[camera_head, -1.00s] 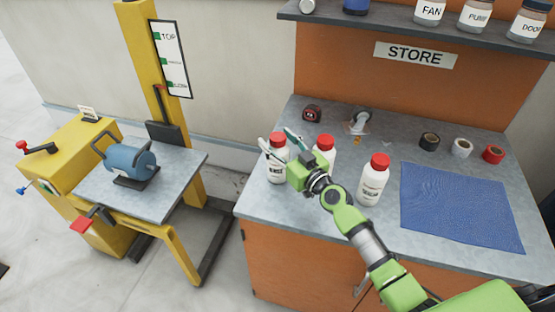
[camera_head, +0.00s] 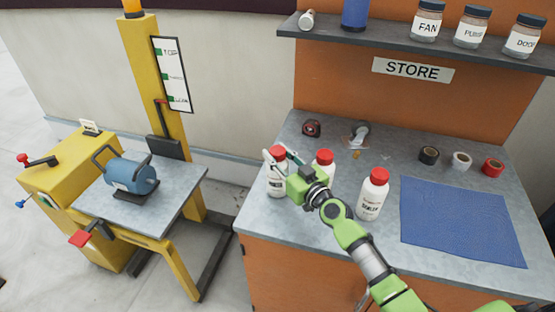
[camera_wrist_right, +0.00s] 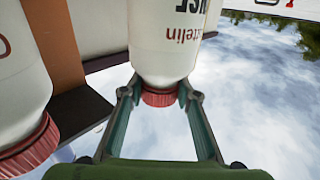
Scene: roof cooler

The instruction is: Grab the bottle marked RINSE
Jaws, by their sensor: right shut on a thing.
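The RINSE bottle (camera_head: 277,184) is white with a red cap and stands upright at the left end of the grey bench top. My right gripper (camera_head: 276,158) is shut on it near the cap. In the right wrist view the bottle (camera_wrist_right: 168,40) shows upside down, its red cap between the two fingers (camera_wrist_right: 160,98). A second white bottle with a red cap (camera_head: 323,160) stands just right of the gripper, partly hidden by it. A third such bottle (camera_head: 373,195) stands farther right. My left gripper is not in view.
A blue mat (camera_head: 460,222) covers the bench's right part. Black, white and red tape rolls (camera_head: 461,161) and a tape measure (camera_head: 312,128) lie behind. A shelf (camera_head: 400,38) with labelled jars hangs above. A yellow lift (camera_head: 150,190) with a blue motor (camera_head: 131,175) stands left.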

